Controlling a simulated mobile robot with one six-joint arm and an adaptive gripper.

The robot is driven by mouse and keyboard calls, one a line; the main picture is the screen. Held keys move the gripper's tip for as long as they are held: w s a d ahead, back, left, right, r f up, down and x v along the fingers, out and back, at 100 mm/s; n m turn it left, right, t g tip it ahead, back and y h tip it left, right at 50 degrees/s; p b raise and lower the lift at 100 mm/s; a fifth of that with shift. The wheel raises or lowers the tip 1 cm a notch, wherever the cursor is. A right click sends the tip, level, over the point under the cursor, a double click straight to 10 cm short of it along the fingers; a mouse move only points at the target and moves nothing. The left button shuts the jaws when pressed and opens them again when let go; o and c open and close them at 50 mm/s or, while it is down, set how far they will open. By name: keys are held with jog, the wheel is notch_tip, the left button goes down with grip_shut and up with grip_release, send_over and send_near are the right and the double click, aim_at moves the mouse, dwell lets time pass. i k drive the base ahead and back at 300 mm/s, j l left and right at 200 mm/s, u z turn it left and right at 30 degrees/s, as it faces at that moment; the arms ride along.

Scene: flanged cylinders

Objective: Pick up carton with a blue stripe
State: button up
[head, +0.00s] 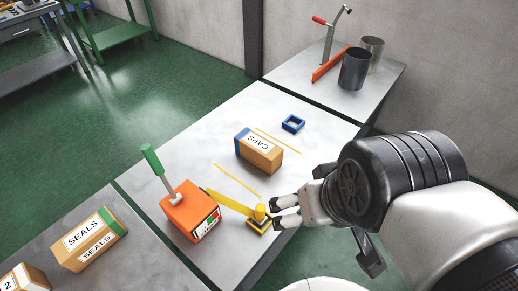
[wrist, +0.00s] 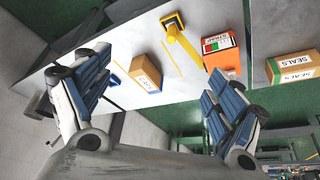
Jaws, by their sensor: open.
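The carton with a blue stripe (head: 262,155) is a tan box labelled CAPS, lying on the middle grey table with its blue band at the left end. In the wrist view the carton (wrist: 147,74) shows between the spread fingers, some way off. My gripper (head: 275,213) is open and empty, to the lower right of the carton in the head view and apart from it. Its two fingers also frame the wrist view (wrist: 158,66). In the head view the fingertips appear close to the yellow post at the end of the orange machine's arm.
An orange machine (head: 190,211) with a green lever and yellow arm stands left of my gripper. A blue square frame (head: 293,124) lies behind the carton. A SEALS carton (head: 88,240) with a green stripe is on the left table.

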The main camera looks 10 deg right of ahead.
aim_at(264, 154)
jog(key=u, duration=3)
jog(key=z, duration=3.1)
jog(key=i+j+z, duration=0.1)
jog(key=z, duration=0.35)
jog(key=j+z, duration=0.15)
jog(key=z, duration=0.35)
jog(key=i+j+z, duration=0.1)
jog(key=z, duration=0.35)
jog(key=j, duration=0.1)
